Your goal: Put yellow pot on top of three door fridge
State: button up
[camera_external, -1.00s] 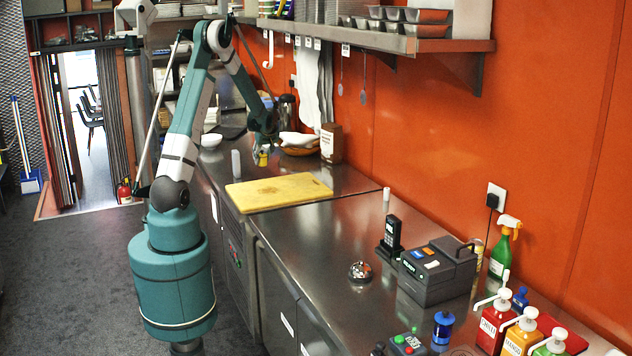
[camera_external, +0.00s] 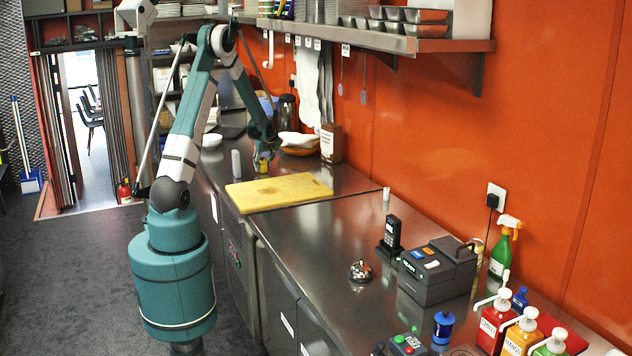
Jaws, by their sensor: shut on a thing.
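My gripper (camera_external: 264,154) is at the back of the steel counter, pointing down. It is small in the view and shut on a small yellow thing, which looks like the yellow pot (camera_external: 263,167). The pot is low over the steel top or touching it; I cannot tell which. The steel counter unit (camera_external: 330,235) has doors and a control panel with buttons on its front, and seems to be the three door fridge. I cannot count its doors, as its front is seen at a slant.
A yellow cutting board (camera_external: 278,192) lies in front of my gripper. A white cylinder (camera_external: 236,163) stands left of it, a bowl (camera_external: 300,150) and brown box (camera_external: 331,143) right. A phone (camera_external: 391,236), bell (camera_external: 361,271) and dark machine (camera_external: 437,272) stand nearer. A shelf (camera_external: 380,38) overhangs.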

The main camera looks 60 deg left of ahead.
jog(key=shift+f, duration=0.15)
jog(key=o, duration=1)
jog(key=shift+r, duration=0.25)
jog(key=shift+p+v, duration=0.35)
jog(key=shift+v, duration=5.6)
